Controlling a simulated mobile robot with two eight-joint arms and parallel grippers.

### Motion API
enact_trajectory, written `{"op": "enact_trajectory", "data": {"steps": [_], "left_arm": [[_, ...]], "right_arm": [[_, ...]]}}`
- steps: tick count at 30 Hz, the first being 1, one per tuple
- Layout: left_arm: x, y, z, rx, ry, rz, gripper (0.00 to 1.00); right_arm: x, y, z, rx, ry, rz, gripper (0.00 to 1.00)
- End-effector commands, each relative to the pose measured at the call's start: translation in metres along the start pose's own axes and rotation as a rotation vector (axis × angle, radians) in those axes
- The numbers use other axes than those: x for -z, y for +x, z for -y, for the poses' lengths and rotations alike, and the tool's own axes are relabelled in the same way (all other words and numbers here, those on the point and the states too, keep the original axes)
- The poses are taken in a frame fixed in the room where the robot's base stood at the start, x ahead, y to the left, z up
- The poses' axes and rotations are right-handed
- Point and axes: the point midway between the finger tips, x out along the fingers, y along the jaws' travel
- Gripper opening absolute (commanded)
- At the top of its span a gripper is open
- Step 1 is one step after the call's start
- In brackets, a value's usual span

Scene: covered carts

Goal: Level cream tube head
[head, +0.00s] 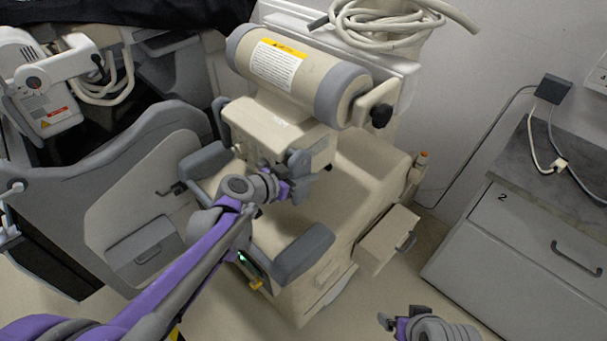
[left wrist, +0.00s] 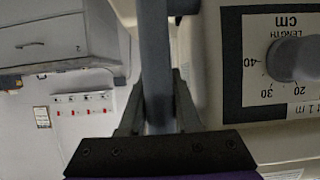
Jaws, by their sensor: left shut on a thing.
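The cream tube head (head: 292,78) is a thick cylinder with grey end bands and a yellow-topped label. In the head view it slants down from left to right; perspective makes its true tilt hard to tell. A cream box (head: 270,125) hangs beneath it. My left gripper (head: 298,178) is at the front of this box. In the left wrist view its fingers (left wrist: 158,105) are shut around a grey handle bar (left wrist: 155,50), beside a panel with a length scale (left wrist: 258,98) and a round knob. My right gripper (head: 390,323) is low at the right, away from the tube head; its jaw gap is unclear.
The cream cart body (head: 350,165) stands below the tube head, with an open drawer (head: 385,240) at its right. A grey cabinet (head: 525,245) stands at the right. Another grey machine (head: 130,200) is close on the left. Coiled cable (head: 385,25) lies above. Floor is free between cart and cabinet.

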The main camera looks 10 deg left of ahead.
Motion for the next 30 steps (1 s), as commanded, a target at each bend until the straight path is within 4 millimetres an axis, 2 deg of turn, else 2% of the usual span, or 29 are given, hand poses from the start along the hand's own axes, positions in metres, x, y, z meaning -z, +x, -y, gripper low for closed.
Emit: {"op": "enact_trajectory", "data": {"steps": [5, 6, 11, 22, 26, 30], "left_arm": [[-0.001, 0.0, -0.001, -0.002, 0.003, 0.003, 0.0], [-0.001, 0.0, -0.001, -0.002, 0.003, 0.003, 0.33], [-0.001, 0.0, -0.001, -0.001, 0.002, 0.002, 0.61], [0.0, -0.006, 0.0, 0.001, 0.0, 0.001, 0.61], [0.0, -0.025, 0.001, 0.002, -0.001, 0.001, 0.61], [0.0, -0.054, 0.001, 0.003, 0.0, 0.002, 0.61]], "right_arm": [[0.0, 0.0, 0.0, 0.0, 0.0, 0.0, 0.95], [0.0, 0.0, 0.0, 0.0, 0.0, 0.0, 0.95], [0.0, 0.0, 0.0, 0.0, 0.0, 0.0, 0.95], [0.0, -0.001, 0.0, 0.0, 0.0, 0.0, 0.95], [0.001, -0.002, 0.0, 0.0, 0.0, -0.001, 0.95], [0.003, -0.004, 0.0, 0.0, 0.0, -0.002, 0.95]]}}
